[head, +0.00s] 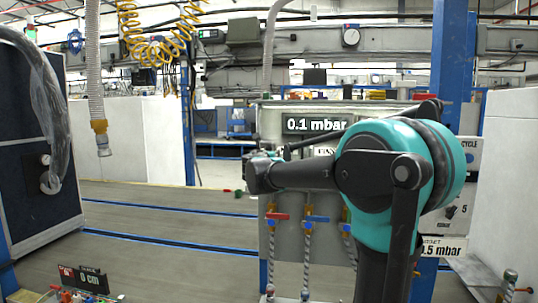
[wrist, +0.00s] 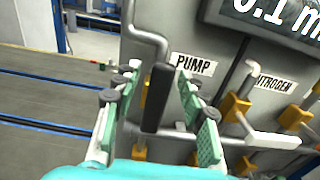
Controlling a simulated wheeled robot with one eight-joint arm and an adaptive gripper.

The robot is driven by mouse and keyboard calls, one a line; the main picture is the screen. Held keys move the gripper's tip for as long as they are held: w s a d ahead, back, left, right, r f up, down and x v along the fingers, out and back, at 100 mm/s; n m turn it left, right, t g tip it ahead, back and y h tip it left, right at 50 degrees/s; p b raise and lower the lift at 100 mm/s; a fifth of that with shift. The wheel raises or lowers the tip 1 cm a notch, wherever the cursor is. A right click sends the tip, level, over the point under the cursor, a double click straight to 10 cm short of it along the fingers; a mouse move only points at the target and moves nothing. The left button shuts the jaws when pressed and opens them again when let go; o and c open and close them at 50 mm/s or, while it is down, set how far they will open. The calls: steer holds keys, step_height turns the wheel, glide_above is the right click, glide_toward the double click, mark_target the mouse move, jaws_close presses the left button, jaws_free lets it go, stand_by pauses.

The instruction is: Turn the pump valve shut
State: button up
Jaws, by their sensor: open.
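The pump valve's black lever (wrist: 158,97) stands upright in the wrist view, left of the PUMP label (wrist: 194,65). My gripper (wrist: 159,72) is open, with one green-padded finger on each side of the lever. Gaps show between the lever and both pads, and I see no contact. Part of an orange valve body shows behind the lever; the rest is hidden by my fingers. In the head view my arm covers the pump valve and my gripper is hard to make out.
A grey panel carries a display (head: 315,125) reading 0.1 mbar. Right of the pump valve are orange valves by the NITROGEN label (wrist: 275,83). Lower on the panel are a red handle (head: 277,216) and a blue handle (head: 315,219).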

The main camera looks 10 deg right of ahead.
jaws_close()
stand_by(0.3)
steer(key=shift+d+m, duration=0.15)
steer(key=shift+m, duration=0.15)
steer(key=s+d+f+m, duration=0.2)
steer(key=d+f+m, duration=0.3)
steer(key=m, duration=1.2)
steer(key=shift+d+f, duration=0.2)
steer(key=shift+f, duration=0.35)
steer(key=shift+m, duration=0.3)
